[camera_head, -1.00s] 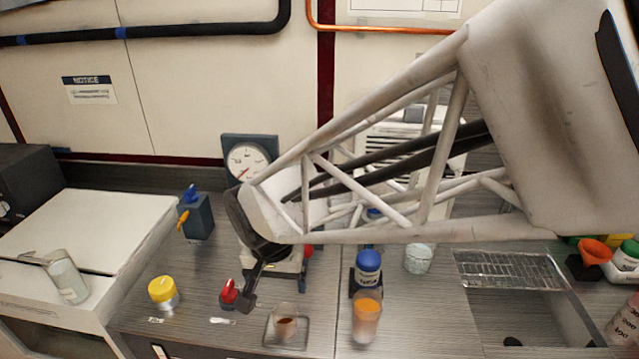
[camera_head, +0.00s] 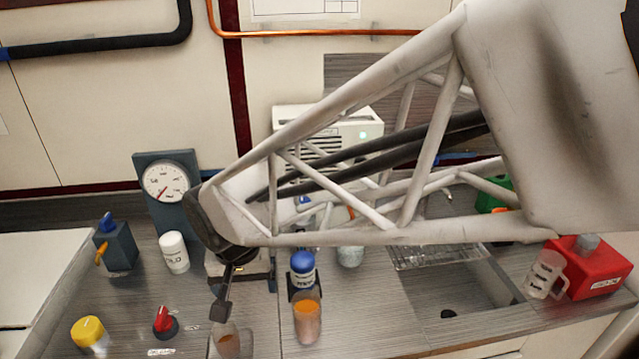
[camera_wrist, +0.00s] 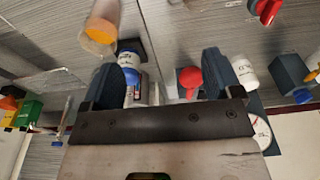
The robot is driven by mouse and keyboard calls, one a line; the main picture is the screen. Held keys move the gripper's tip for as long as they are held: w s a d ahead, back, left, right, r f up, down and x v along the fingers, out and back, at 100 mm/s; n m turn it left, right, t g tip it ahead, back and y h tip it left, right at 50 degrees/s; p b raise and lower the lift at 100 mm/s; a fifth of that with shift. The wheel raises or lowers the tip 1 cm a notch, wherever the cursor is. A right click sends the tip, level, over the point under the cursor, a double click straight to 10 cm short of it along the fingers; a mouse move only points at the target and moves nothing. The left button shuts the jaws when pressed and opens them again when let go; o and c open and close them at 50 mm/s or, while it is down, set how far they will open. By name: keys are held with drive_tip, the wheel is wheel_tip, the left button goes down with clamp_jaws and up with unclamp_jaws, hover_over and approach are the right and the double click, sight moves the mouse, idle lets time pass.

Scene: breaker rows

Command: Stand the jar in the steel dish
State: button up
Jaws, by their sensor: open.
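My gripper (camera_wrist: 163,78) is open and empty in the wrist view, its two dark pads apart. In the head view my gripper (camera_head: 221,308) hangs over the counter, just above a clear glass vessel with brown contents (camera_head: 228,346). A flat square dish (camera_head: 247,351) shows around that vessel's base, partly cut off by the bottom edge. A taller clear jar with orange contents (camera_head: 307,322) stands upright to the right, apart from the gripper; it also shows in the wrist view (camera_wrist: 101,27). I cannot tell for certain which vessel is the task's jar, or whether the dish is steel.
A blue-capped bottle (camera_head: 302,268) stands behind the orange jar. A red knob (camera_head: 164,321), yellow-lidded container (camera_head: 90,333) and white pot (camera_head: 174,252) stand left. A dial gauge (camera_head: 166,184) is behind. A wire rack (camera_head: 440,256) and sink lie right, with a red canister (camera_head: 590,268).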

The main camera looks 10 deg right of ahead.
drive_tip(key=s+d+r, duration=0.1)
drive_tip(key=s+d, duration=0.2)
drive_tip(key=d, duration=0.5)
drive_tip(key=s+d+r, duration=0.2)
drive_tip(key=s+d, duration=0.1)
drive_tip(key=d, duration=0.5)
drive_tip(key=s+d+r+t, duration=0.1)
drive_tip(key=s+d+r, duration=0.1)
drive_tip(key=d, duration=0.6)
drive_tip(key=shift+s+d+r, duration=0.25)
drive_tip(key=shift+s, duration=0.3)
